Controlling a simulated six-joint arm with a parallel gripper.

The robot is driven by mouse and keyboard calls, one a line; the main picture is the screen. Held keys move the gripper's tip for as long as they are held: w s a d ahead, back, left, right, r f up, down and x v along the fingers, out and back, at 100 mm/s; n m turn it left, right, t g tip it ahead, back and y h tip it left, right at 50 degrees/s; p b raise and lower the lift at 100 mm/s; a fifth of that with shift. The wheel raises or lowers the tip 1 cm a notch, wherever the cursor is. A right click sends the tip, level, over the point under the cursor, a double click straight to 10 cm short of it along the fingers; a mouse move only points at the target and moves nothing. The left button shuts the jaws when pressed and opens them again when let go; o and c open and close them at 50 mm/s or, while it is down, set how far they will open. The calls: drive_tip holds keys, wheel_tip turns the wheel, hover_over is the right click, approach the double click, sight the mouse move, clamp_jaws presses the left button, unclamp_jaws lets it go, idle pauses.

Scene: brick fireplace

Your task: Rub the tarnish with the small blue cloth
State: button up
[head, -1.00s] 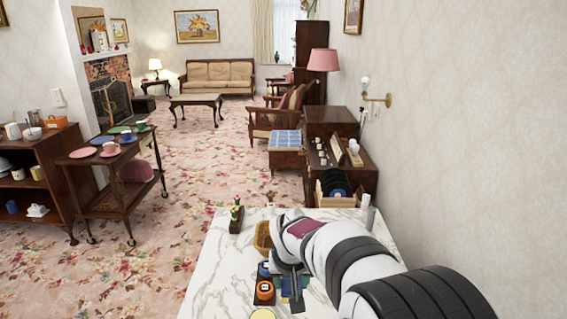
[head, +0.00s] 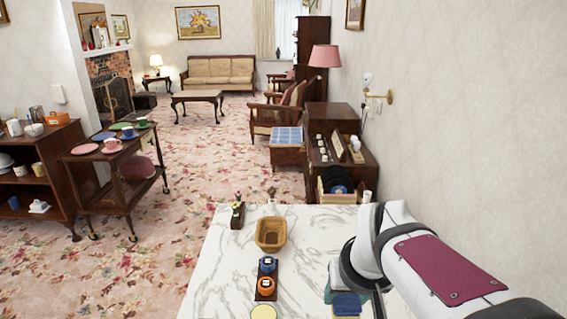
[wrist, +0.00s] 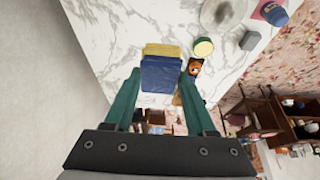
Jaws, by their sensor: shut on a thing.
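My gripper (wrist: 161,78) is shut on the small blue cloth (wrist: 160,74), with one green finger on each side of it. The cloth looks folded. A yellow band (wrist: 163,50) shows along its edge; I cannot tell if it is a separate cloth. In the head view the blue cloth (head: 346,304) shows at the bottom right, over the marble table (head: 318,245), partly hidden by my arm. I cannot tell if it touches the marble. A round greyish patch or plate (wrist: 222,14) at the top of the wrist view may be the tarnish; it is cut off.
A round yellow-topped thing (head: 263,313) is nearer. A wicker basket (head: 271,234) stands beyond. A small dark block (wrist: 250,40) lies on the marble. The wall (head: 455,130) is right.

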drive_tip(key=w+a+f, duration=0.3)
drive_tip(key=a+f, duration=0.6)
drive_tip(key=w+a+f, duration=0.4)
drive_tip(key=a+f, duration=0.5)
drive_tip(key=shift+d+f, duration=0.1)
drive_tip(key=shift+f, duration=3.4)
drive_tip(key=shift+s+f, duration=0.5)
drive_tip(key=shift+s, duration=3.4)
drive_tip(key=shift+w+f, duration=0.1)
drive_tip(key=shift+w, duration=3.8)
drive_tip(key=shift+s+d, duration=0.15)
drive_tip(key=shift+s, duration=0.05)
drive_tip(key=shift+s+r, duration=0.2)
drive_tip(key=shift+s, duration=3.6)
drive_tip(key=shift+w+f, duration=0.15)
drive_tip(key=shift+w, duration=3.95)
wheel_tip(320, 180, up, 8)
drive_tip(key=shift+s, duration=0.15)
